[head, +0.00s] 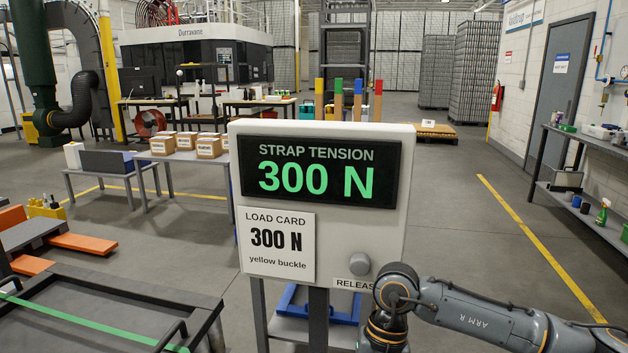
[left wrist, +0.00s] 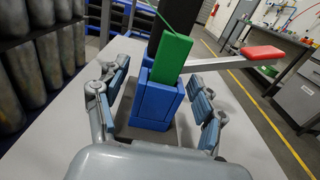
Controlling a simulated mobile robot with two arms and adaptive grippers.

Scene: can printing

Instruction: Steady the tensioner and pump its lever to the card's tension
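The tensioner's blue body (left wrist: 155,100) stands upright in the left wrist view, with a green block (left wrist: 172,58) at its top. A grey lever bar (left wrist: 222,61) with a red grip (left wrist: 262,52) sticks out to the right. My left gripper (left wrist: 160,80) is open, its fingers on either side of the blue body with gaps showing. The strap tension display (head: 319,172) reads 300 N in green. The load card (head: 277,243) reads 300 N, yellow buckle. My right arm shows at the lower right of the head view; its gripper is out of view.
A round knob (head: 359,264) marked RELEASE sits on the panel below the display. A dark frame with a green strap (head: 90,322) lies at the lower left. A shelf (head: 585,150) lines the right wall.

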